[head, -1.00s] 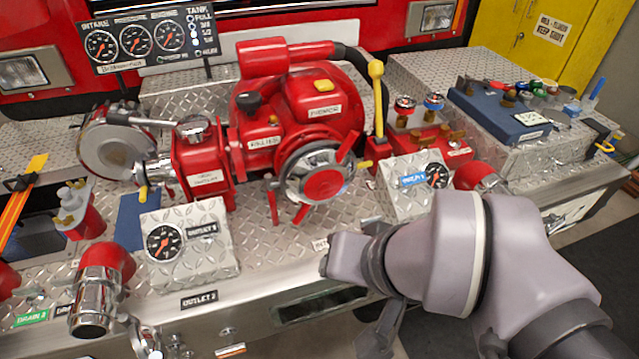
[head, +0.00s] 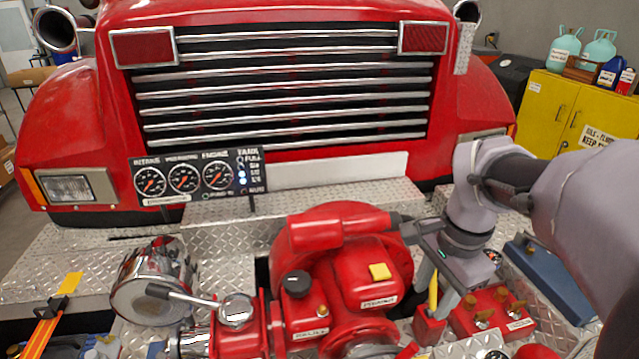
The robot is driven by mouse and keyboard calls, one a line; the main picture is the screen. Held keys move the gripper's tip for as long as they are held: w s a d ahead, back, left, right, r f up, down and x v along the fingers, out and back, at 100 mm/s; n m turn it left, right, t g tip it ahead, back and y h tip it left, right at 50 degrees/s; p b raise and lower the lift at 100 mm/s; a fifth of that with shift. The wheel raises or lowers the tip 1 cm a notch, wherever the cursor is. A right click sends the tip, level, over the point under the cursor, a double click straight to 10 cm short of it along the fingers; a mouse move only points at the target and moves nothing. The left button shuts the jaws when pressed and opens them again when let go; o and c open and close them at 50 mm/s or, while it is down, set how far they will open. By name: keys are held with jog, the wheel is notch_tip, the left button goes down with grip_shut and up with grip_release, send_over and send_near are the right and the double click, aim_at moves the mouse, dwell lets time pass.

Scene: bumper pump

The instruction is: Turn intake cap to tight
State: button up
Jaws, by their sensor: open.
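A large round chrome cap (head: 140,290), which looks like the intake cap, is on the left side of the pump in the head view. Whether it is tight cannot be told. My gripper (head: 437,285) points down at the right of the red pump, far from this cap. It is open, with its fingers on either side of the upright yellow lever (head: 433,293). Contact cannot be made out, and the lever's top is hidden by my gripper.
The red pump (head: 345,265) stands between my gripper and the chrome cap. The gauge panel (head: 195,178) stands behind. A blue case (head: 550,280) lies at the right.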

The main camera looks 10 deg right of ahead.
jog(key=b, duration=0.2)
send_near(416, 345)
jog(key=f+b, duration=0.1)
jog(key=f, duration=0.3)
jog(key=f+b, duration=0.2)
jog(key=f, duration=0.2)
jog(key=w+f+b, duration=0.1)
jog(key=f, duration=0.3)
jog(key=shift+a+b, duration=0.15)
jog(key=shift+b, duration=0.2)
jog(key=shift+c, duration=0.3)
jog(key=shift+r, duration=0.1)
grip_shut()
